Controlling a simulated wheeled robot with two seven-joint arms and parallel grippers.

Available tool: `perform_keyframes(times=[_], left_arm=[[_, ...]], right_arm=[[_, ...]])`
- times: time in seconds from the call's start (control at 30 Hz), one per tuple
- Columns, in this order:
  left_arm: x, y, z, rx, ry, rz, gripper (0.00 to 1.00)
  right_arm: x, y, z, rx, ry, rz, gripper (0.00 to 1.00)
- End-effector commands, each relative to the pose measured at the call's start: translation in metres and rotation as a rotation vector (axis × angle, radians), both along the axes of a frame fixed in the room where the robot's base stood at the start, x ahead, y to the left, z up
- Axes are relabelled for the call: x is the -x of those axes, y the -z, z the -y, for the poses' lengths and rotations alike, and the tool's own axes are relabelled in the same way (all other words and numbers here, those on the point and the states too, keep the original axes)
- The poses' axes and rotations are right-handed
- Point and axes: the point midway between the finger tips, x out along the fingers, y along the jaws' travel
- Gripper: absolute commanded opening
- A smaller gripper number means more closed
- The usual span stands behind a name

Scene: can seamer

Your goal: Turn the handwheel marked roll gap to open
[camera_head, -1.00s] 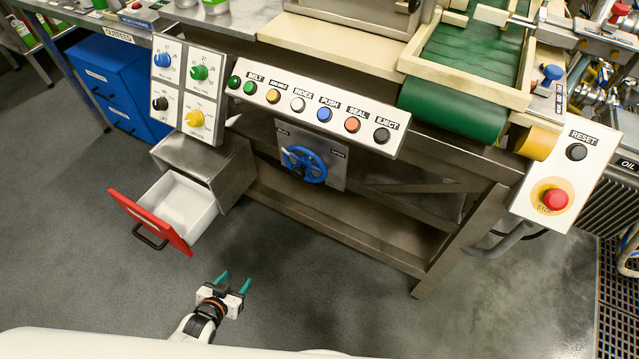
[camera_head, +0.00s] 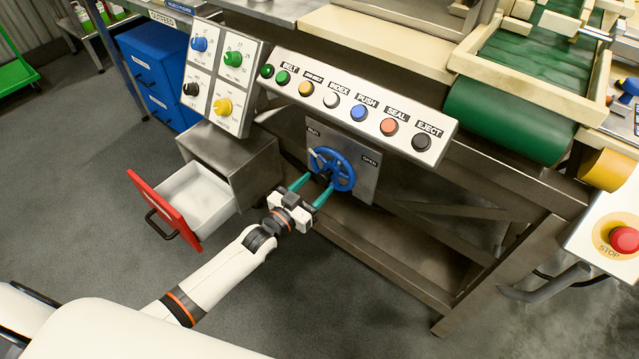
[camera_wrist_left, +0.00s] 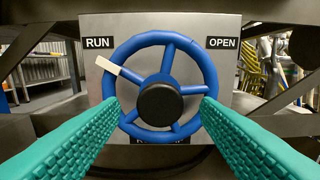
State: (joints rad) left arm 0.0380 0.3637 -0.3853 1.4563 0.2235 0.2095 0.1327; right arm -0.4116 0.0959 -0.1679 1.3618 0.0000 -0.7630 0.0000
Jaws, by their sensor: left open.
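The blue handwheel (camera_head: 343,171) is mounted on a grey metal plate (camera_head: 367,184) under the button panel. In the left wrist view the wheel (camera_wrist_left: 197,66) faces me, with a black hub (camera_wrist_left: 160,103) and a white marker (camera_wrist_left: 107,67) at its upper left, near the RUN label (camera_wrist_left: 97,43). The OPEN label (camera_wrist_left: 221,43) is at the upper right. My left gripper (camera_head: 310,188) is open in front of the wheel. Its teal fingers point at the wheel's lower left and lower right; I cannot tell whether they touch it. The label below the wheel is mostly hidden. My right gripper is out of view.
A red-fronted drawer (camera_head: 165,209) stands open left of my left arm. The button panel (camera_head: 355,107) juts out above the wheel. A knob panel (camera_head: 221,78) is at the upper left. A metal shelf (camera_head: 380,234) runs below the wheel, and a red stop button (camera_head: 624,239) is at the right.

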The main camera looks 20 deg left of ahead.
Motion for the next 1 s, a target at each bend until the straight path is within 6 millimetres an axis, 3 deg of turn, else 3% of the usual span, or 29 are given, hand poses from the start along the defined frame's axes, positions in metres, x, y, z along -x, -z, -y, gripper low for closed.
perform_keyframes(times=[0.2,0.53,0.87,1.0], left_arm=[[-0.019,0.001,0.007,0.000,0.000,-0.001,0.57],[-0.021,0.001,0.008,-0.001,0.000,-0.002,0.55],[-0.021,0.001,0.008,-0.001,0.000,-0.002,0.01],[-0.021,0.001,0.008,-0.003,0.000,-0.001,0.00]], right_arm=[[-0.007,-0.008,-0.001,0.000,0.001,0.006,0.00],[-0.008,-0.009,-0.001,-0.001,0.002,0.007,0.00],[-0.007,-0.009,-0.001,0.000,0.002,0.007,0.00],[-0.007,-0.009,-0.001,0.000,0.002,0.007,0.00]])
